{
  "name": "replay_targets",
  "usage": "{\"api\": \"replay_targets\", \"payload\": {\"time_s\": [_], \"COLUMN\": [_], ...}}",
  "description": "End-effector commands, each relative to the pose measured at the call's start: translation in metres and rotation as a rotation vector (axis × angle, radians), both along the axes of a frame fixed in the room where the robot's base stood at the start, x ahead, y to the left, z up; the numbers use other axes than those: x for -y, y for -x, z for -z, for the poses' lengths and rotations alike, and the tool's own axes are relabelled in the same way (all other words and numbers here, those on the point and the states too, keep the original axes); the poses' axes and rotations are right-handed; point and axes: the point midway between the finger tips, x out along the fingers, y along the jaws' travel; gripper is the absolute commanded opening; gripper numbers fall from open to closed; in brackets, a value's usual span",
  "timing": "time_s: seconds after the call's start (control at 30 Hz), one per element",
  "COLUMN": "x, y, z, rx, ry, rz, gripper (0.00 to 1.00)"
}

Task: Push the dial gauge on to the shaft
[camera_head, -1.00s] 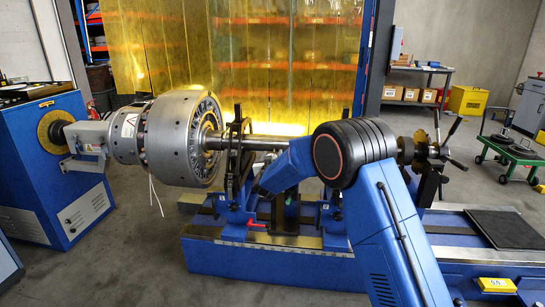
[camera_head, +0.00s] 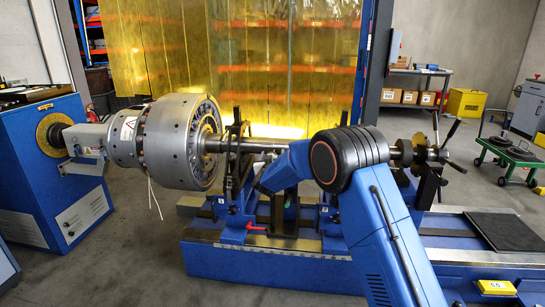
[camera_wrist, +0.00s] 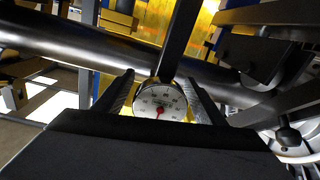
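The dial gauge (camera_wrist: 160,102) has a round white face with a red mark and shows in the wrist view, beneath a dark bar. My gripper's two fingers (camera_wrist: 160,95) stand apart, one on each side of the gauge. Slivers of yellow show between fingers and gauge, so I see no clear grip. The shaft (camera_wrist: 90,55) is a thick grey bar crossing behind the gauge in the wrist view; whether the gauge touches it I cannot tell. In the head view the shaft (camera_head: 258,146) runs right from the rotor (camera_head: 180,142); my arm hides the gripper and gauge.
A bearing stand (camera_head: 235,160) carries the shaft beside the rotor, on a blue machine bed (camera_head: 270,267). A spoked clamp (camera_head: 425,155) stands at the right end. A blue drive cabinet (camera_head: 65,205) is at left. Yellow curtains (camera_head: 285,70) hang behind.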

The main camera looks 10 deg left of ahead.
Motion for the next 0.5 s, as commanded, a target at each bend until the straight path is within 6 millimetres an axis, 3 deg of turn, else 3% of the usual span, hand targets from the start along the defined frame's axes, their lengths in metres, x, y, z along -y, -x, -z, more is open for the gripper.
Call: {"api": "replay_targets", "payload": {"time_s": [0.27, 0.5], "x": [0.0, 0.0], "y": [0.009, 0.05], "z": [0.0, 0.0], "rx": [0.0, -0.001], "ry": [0.0, 0.001], "rz": [0.0, -0.001], "gripper": [0.64, 0.64]}}
